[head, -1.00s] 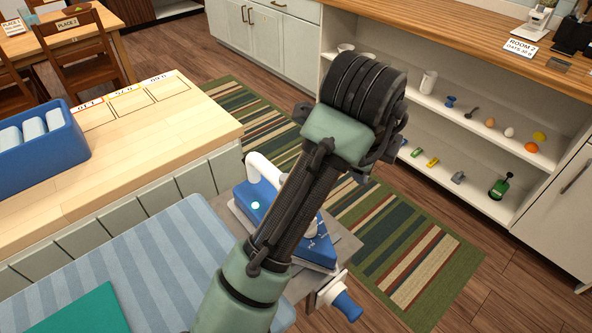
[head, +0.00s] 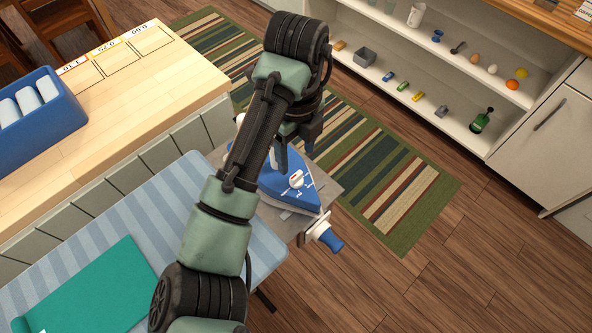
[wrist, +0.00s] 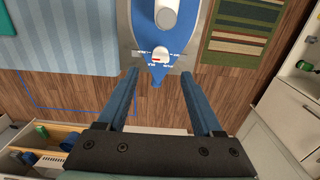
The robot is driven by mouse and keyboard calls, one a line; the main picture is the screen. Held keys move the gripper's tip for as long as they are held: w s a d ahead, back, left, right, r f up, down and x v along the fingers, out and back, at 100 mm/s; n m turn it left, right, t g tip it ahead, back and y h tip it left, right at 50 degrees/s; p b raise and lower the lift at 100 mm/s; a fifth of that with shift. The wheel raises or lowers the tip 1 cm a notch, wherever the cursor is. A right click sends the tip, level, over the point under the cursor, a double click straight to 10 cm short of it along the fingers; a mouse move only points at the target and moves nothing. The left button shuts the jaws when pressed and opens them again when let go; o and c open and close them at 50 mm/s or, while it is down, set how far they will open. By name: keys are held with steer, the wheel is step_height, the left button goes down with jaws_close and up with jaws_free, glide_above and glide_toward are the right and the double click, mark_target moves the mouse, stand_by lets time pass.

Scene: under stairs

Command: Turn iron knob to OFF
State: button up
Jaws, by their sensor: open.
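The blue and white iron (head: 283,193) rests on a grey stand at the right end of the striped ironing board. It also shows at the top of the wrist view (wrist: 165,20). Its white round knob (head: 297,180) sits on the blue body near the pointed end; in the wrist view the knob (wrist: 161,53) has small white labels around it and a red mark, too small to read surely. My gripper (head: 298,146) is open and empty above the iron. In the wrist view its blue fingers (wrist: 160,74) point toward the knob, one on each side and apart from it.
The striped ironing board (head: 180,188) bears a folded teal cloth (head: 90,290). A blue-handled tool (head: 326,236) sticks out beside the stand. A wooden counter (head: 160,100) with a blue bin (head: 38,125) is at left. A striped rug (head: 385,180) and open floor lie to the right.

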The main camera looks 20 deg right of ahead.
mark_target(296, 175)
step_height(296, 175, down, 5)
steer(key=shift+f+b, duration=0.2)
steer(key=shift+b, duration=0.75)
steer(key=shift+f, duration=0.9)
jaws_close()
